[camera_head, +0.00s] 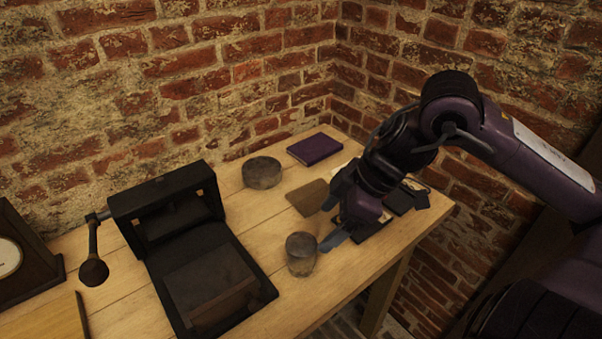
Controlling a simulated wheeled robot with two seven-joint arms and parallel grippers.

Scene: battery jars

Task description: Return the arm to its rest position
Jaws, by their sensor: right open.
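My right arm comes in from the right, and my right gripper (332,218) is over the right part of the wooden table (122,313). It is open, with one blue-grey finger low beside a small grey jar (301,254). Nothing shows between the fingers, though the hand hides part of the gap. I cannot tell whether the finger touches the jar. A wider, low grey round jar (263,173) stands farther back. My left gripper is out of view.
A black press-like device with a crank (190,250) fills the table's middle left. A purple book (314,149) lies at the back, near a brown flat piece (307,197). Dark items lie under my right arm. A clock (10,257) stands at far left. Brick walls close the back and right.

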